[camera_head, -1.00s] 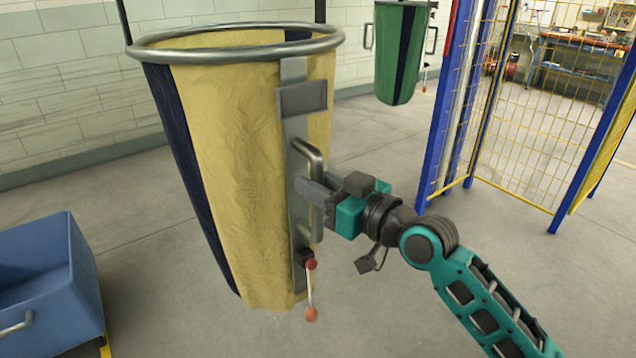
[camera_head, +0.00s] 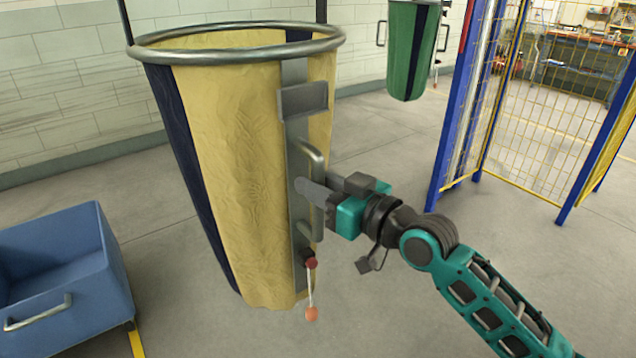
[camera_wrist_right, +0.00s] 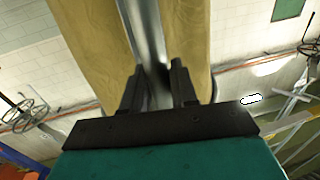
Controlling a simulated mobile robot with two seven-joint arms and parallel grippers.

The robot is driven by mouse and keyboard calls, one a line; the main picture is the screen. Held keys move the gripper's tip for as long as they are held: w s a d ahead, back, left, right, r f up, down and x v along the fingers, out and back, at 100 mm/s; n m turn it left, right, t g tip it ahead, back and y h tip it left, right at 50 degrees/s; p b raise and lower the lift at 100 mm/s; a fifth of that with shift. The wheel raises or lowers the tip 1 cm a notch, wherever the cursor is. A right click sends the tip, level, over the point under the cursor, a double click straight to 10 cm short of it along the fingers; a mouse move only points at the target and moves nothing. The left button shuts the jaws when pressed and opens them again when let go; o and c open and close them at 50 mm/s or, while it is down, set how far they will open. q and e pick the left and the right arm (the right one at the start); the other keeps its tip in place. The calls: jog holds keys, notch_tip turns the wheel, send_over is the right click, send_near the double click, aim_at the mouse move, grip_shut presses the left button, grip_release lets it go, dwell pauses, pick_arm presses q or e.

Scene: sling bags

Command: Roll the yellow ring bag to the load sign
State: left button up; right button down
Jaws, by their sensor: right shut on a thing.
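The yellow ring bag (camera_head: 240,150) hangs upright from straps at the left of centre in the head view. It has a metal ring at its open top, a dark blue stripe, and a metal plate with a handle (camera_head: 318,165) on its right side. My right gripper (camera_head: 312,192) is shut on this handle. In the right wrist view the two dark fingers (camera_wrist_right: 160,88) are on either side of the metal bar, with the yellow cloth (camera_wrist_right: 190,40) behind. A cord with a red-orange knob (camera_head: 311,313) hangs below the handle. I see no load sign. My left gripper is not in view.
A blue cart (camera_head: 65,275) stands on the floor at the lower left, near yellow floor tape. A green bag (camera_head: 405,50) hangs at the back. A blue-posted yellow mesh fence (camera_head: 530,110) stands at the right. The floor between bag and fence is clear.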

jog(key=shift+s+a, duration=0.2)
dwell(0.3)
jog(key=c, duration=1)
grip_release()
jog(key=shift+c, duration=0.2)
jog(key=b+v, duration=0.1)
jog(key=v, duration=1.2)
jog(key=shift+f, duration=0.1)
